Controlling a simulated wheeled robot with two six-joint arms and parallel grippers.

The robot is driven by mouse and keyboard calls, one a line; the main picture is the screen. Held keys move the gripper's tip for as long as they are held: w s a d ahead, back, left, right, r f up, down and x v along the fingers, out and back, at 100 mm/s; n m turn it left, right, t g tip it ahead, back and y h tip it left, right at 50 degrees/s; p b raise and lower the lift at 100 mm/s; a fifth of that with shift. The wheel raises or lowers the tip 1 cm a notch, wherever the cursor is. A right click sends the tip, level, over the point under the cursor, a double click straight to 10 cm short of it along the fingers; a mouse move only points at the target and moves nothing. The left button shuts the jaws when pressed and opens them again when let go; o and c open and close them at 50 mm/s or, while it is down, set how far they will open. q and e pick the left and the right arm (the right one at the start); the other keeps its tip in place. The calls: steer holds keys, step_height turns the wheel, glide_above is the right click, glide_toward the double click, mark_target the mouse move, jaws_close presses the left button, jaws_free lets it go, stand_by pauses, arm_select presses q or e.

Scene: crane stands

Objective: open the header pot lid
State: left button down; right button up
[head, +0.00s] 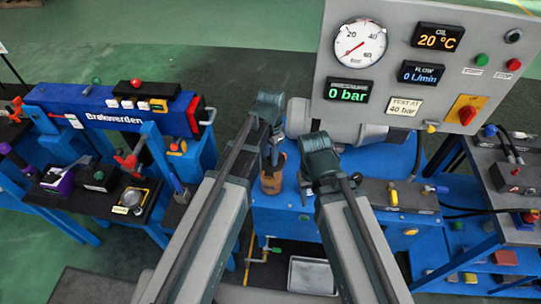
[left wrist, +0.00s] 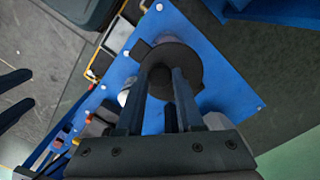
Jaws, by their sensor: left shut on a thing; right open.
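The header pot (head: 271,184), small and copper-brown, stands on the blue stand in the middle of the head view. My left gripper (head: 275,158) points down right above it. In the left wrist view a dark round disc, apparently the pot lid (left wrist: 188,57), lies at the tips of my left gripper (left wrist: 168,75). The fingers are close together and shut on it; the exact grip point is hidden. Whether the lid touches the pot rim I cannot tell. My right gripper (head: 305,183) hangs right of the pot, empty; its two spread fingers also show in the left wrist view (left wrist: 15,92).
A grey gauge panel (head: 400,105) rises behind and right of the pot. The blue stand (head: 290,225) has a grey box and valves at right. A blue brake stand (head: 110,110) is at left. A metal tray (head: 312,276) lies below.

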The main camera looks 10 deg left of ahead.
arm_select(q)
steer(key=shift+w+r+g+p, duration=0.35)
steer(key=shift+w+r+g, duration=0.3)
steer(key=shift+w+g, duration=0.3)
steer(key=shift+w+r+g, duration=0.25)
steer(key=shift+w+g, duration=0.05)
steer(key=shift+g, duration=0.45)
steer(key=shift+r+g, duration=0.2)
steer(key=shift+g, duration=0.1)
steer(key=shift+s, duration=0.1)
steer(key=c, duration=0.5)
jaws_free()
steer(key=shift+c, duration=0.2)
steer(key=shift+r, duration=0.1)
